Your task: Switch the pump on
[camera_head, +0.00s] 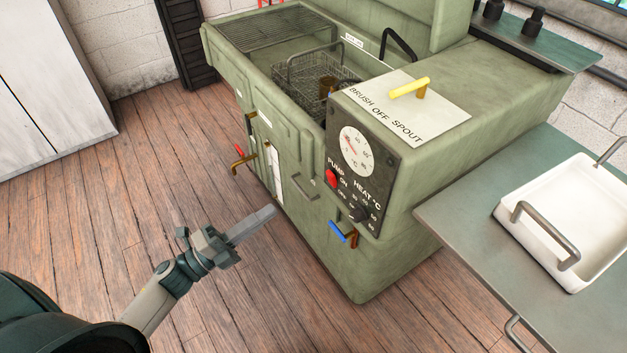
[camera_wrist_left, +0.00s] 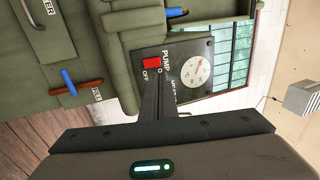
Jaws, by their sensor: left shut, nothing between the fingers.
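The green parts washer (camera_head: 300,215) has a dark control panel (camera_head: 375,155) on its front. The red pump switch (camera_head: 332,178) sits at the panel's left, beside the PUMP, ON and OFF lettering. It also shows in the left wrist view (camera_wrist_left: 151,63), just past my fingertips; I cannot tell which way it is set. My left gripper (camera_head: 268,213) is shut and empty, apart from the panel, to the left of the switch in the head view. In the left wrist view its fingers (camera_wrist_left: 156,88) point toward the panel and hide part of it. My right gripper is out of view.
A round gauge (camera_head: 356,151) and a HEAT knob (camera_head: 359,214) share the panel. A blue-handled valve (camera_head: 338,231) and a bar handle (camera_head: 305,187) stick out nearby. A wire basket (camera_head: 315,85) sits in the basin. A bench with a white tray (camera_head: 545,262) stands at right.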

